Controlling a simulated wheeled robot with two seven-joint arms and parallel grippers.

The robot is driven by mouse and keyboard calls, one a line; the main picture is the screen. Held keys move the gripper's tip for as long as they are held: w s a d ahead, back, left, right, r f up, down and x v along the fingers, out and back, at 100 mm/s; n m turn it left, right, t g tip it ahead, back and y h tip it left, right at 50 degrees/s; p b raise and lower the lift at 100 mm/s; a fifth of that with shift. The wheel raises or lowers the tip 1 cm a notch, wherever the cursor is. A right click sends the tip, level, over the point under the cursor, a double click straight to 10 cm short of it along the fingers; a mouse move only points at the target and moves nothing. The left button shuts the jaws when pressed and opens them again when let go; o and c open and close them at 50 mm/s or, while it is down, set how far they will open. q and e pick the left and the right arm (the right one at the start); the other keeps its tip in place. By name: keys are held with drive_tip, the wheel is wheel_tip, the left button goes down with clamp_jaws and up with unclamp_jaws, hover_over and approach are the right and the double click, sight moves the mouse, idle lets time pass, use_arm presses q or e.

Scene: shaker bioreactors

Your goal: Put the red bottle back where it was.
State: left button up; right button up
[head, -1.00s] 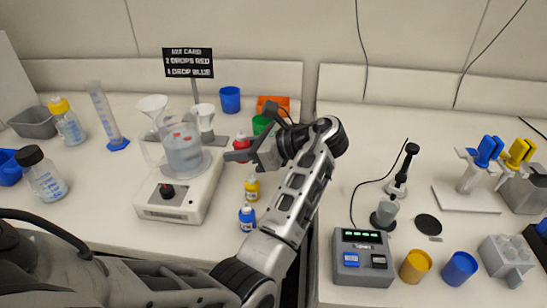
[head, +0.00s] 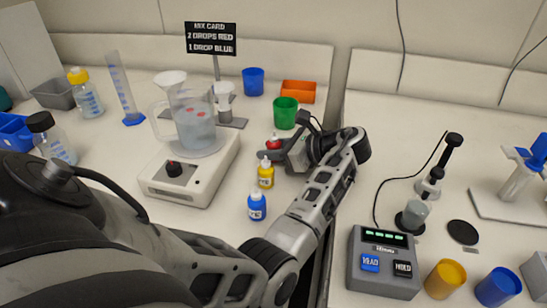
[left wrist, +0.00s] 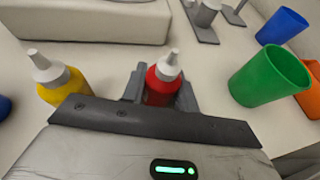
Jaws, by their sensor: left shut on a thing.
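The red bottle (head: 273,143), with a grey-white tip, is upright in my left gripper (head: 273,155), at the far end of a row with the yellow bottle (head: 265,174) and the blue bottle (head: 257,207). In the left wrist view the red bottle (left wrist: 161,84) stands between the two fingers, apart from the yellow bottle (left wrist: 63,82) on its left. The gripper hides its base, so I cannot tell whether it touches the table. My right gripper is out of view.
A beaker (head: 195,125) with red spots in its liquid stands on the stirrer (head: 190,175) to the left. A green cup (head: 285,113) is close behind the gripper; a blue cup (head: 253,81) and an orange tray (head: 298,92) are farther back. The sign (head: 211,38) reads two drops red, one drop blue.

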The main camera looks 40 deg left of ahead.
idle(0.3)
use_arm(q)
drive_tip(key=o, duration=0.9)
drive_tip(key=shift+f, duration=0.15)
drive_tip(key=shift+w+d+r, duration=0.1)
drive_tip(key=shift+r, duration=0.1)
drive_tip(key=v, duration=0.7)
drive_tip(key=shift+d+r, duration=0.15)
